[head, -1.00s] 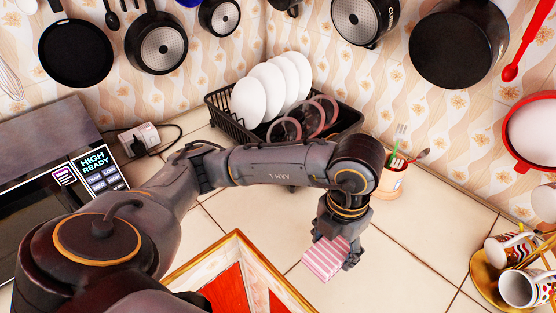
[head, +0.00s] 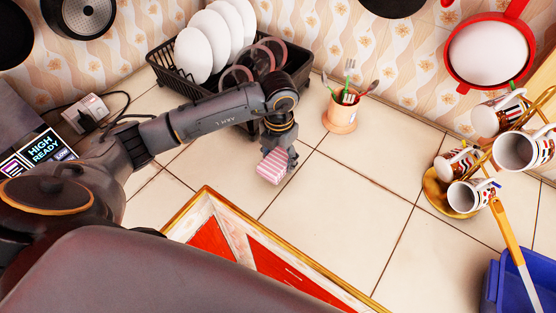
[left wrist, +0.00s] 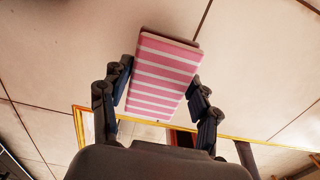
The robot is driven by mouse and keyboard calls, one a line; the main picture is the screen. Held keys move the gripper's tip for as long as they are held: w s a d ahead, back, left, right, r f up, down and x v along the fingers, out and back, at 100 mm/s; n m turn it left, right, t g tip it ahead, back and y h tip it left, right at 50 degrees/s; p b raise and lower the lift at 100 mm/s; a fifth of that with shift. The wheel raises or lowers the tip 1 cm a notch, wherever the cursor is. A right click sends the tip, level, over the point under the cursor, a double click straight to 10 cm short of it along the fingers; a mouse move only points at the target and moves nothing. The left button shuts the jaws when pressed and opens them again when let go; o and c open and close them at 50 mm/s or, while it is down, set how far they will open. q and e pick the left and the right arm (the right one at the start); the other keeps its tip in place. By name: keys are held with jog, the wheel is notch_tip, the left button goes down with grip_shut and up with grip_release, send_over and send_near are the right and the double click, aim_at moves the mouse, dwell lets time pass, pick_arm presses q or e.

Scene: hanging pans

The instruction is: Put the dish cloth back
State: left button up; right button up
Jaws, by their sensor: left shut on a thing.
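The dish cloth (head: 273,167) is a folded pink cloth with white stripes. My left gripper (head: 278,150) is shut on it and holds it over the tiled counter, in front of the dish rack. In the left wrist view the dish cloth (left wrist: 163,75) sits between the two fingers of my left gripper (left wrist: 160,98), its striped face toward the camera. I cannot tell how high it is above the tiles. My right gripper is not in view.
A black dish rack (head: 185,78) with white plates (head: 194,54) stands behind my left gripper. A utensil cup (head: 341,115) stands to the right. A mug stand (head: 447,198) and a blue bin (head: 512,285) are at the right. Tiles between are clear.

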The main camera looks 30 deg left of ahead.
aim_at(278, 164)
pick_arm(q)
jog(key=f+p, duration=0.2)
jog(key=f, duration=0.1)
jog(key=shift+w+a, duration=0.15)
jog(key=shift+a, duration=0.05)
jog(key=shift+f, duration=0.3)
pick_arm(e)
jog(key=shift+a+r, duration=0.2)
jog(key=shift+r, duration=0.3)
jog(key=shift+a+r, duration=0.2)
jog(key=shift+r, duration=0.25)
pick_arm(q)
jog(key=shift+f, duration=0.1)
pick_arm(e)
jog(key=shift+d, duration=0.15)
pick_arm(q)
jog(key=shift+f+b, duration=0.15)
jog(key=shift+b, duration=0.15)
jog(key=o, duration=1.1)
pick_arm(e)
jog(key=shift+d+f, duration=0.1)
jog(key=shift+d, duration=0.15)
